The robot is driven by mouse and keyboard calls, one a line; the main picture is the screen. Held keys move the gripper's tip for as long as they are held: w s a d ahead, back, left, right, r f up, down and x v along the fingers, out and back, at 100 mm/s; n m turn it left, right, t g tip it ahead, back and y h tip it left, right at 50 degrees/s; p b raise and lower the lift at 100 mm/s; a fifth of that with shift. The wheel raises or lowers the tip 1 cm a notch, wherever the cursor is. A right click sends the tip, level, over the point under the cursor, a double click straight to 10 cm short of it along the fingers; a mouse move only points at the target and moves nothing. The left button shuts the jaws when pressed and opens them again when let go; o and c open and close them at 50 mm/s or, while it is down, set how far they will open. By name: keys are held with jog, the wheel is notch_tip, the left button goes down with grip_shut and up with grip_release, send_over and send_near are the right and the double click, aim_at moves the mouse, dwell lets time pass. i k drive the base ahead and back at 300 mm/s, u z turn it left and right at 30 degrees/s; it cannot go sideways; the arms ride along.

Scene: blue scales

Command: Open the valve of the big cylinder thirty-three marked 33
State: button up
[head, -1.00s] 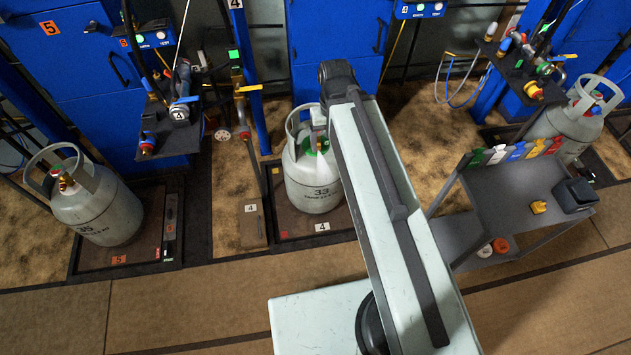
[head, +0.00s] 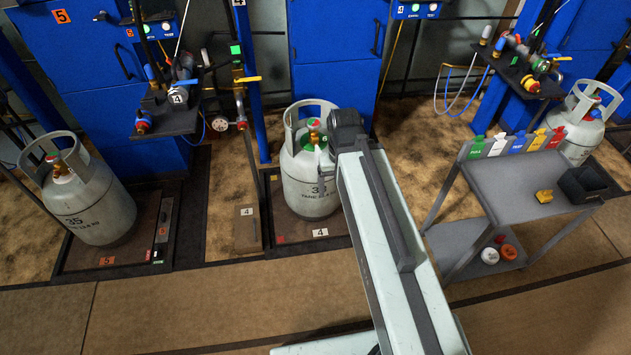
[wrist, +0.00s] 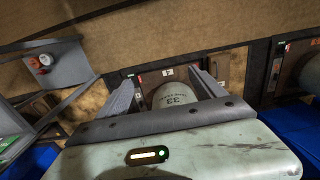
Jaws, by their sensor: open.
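The big grey cylinder marked 33 (head: 304,192) stands upright on the dark station 4 plate, under a pierced collar. In the wrist view, my gripper (wrist: 166,88) is open, fingers wide apart and empty. The upside-down cylinder 33 (wrist: 172,96) shows between and beyond the fingers. The valve cannot be made out in the wrist view.
Cylinder 35 (head: 98,222) stands at left, and another cylinder (head: 577,138) at far right. A grey cart (head: 490,190) with coloured tags stands to the right. A black shelf (head: 180,122) with fittings and a hose post (head: 240,90) stand left of cylinder 33. The front floor is clear.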

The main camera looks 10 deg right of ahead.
aim_at(314, 124)
jog(key=i, duration=0.9)
